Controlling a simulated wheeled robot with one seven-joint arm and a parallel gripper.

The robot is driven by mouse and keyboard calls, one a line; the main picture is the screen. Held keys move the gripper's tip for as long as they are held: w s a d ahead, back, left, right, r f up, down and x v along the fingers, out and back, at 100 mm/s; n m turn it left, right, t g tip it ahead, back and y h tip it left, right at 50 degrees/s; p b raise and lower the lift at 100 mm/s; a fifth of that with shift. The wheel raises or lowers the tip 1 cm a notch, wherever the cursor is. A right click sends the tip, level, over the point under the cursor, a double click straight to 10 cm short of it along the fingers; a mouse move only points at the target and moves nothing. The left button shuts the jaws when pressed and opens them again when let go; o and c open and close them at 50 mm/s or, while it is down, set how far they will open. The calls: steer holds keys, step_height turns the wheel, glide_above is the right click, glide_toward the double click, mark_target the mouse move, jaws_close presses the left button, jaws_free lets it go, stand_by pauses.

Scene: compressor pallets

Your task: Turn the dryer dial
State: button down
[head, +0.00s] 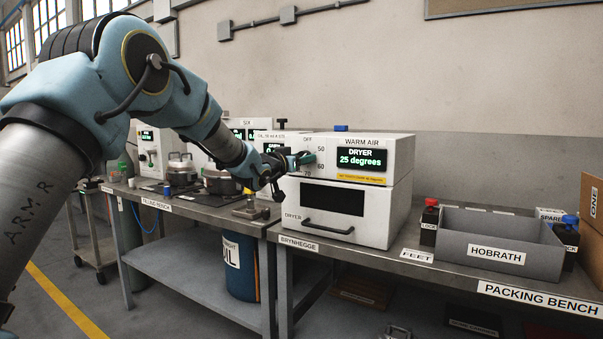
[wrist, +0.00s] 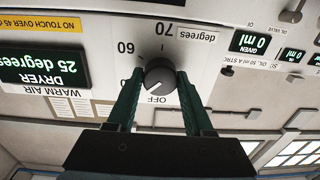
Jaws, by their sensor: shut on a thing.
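The dryer (head: 345,190) is a white box unit on the bench, with a dark-windowed door and a green display (head: 361,159) reading "25 degrees". Its dark round dial (wrist: 160,78) shows in the wrist view, where the panel appears upside down. The dial's light pointer mark lies toward the OFF label, and 60 and 70 are printed around the far side. My gripper (head: 305,158) is at the panel left of the display, with its two green fingers on either side of the dial, shut on it. In the head view the gripper mostly hides the dial.
A yellow warning strip (head: 361,179) runs under the display. A grey HOBRATH tray (head: 497,270) and bottles (head: 430,213) stand on the packing bench to the right. Filling equipment with pots (head: 181,168) stands on the left bench.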

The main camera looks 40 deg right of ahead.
steer(key=shift+f+m+g+b, duration=0.15)
steer(key=shift+m+g+b, duration=0.1)
steer(key=shift+m+b, duration=5.4)
steer(key=shift+f+m+g+b, duration=0.2)
steer(key=shift+m+b, duration=2.9)
steer(key=shift+m, duration=5.05)
steer(key=shift+r, duration=0.1)
steer(key=shift+c, duration=1.4)
jaws_free()
steer(key=shift+a, duration=0.1)
